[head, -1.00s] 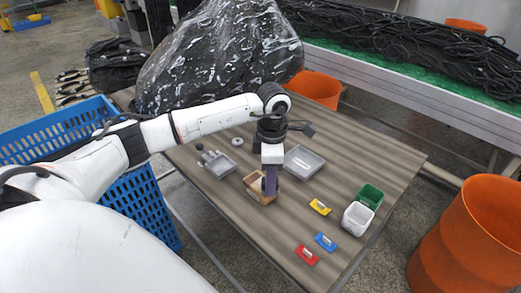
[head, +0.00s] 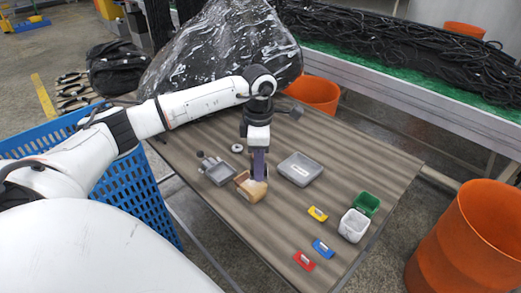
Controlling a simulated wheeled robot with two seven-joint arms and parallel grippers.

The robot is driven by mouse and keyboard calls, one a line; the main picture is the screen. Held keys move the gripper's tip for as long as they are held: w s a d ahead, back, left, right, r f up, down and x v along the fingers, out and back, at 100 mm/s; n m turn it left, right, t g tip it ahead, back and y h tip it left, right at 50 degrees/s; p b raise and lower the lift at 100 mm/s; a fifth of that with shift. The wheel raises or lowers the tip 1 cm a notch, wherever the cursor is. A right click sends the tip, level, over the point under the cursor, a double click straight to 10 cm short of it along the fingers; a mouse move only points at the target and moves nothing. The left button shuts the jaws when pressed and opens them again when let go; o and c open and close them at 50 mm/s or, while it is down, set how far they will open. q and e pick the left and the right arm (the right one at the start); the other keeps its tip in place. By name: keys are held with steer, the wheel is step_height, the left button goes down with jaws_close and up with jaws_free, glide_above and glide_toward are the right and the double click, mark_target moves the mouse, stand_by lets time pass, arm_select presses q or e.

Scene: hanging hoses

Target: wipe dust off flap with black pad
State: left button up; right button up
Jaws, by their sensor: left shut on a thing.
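My left gripper (head: 259,168) points down over the tan box (head: 247,193) on the table. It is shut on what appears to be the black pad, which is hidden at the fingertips. The fingers overlap the box's right side in the picture, and I cannot tell whether they touch it. The box has a pale upper face on the right; I cannot make out a separate flap or any dust. My right gripper is not in view.
A grey device (head: 218,175) with a knob stands left of the box and a grey tray (head: 300,169) right of it. Yellow (head: 317,213), blue (head: 322,248) and red (head: 304,261) pieces lie front right, near white (head: 353,226) and green (head: 366,204) containers. The table's front middle is clear.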

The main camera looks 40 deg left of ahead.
arm_select(q)
steer(key=shift+r+p, duration=0.55)
steer(key=shift+r, duration=0.6)
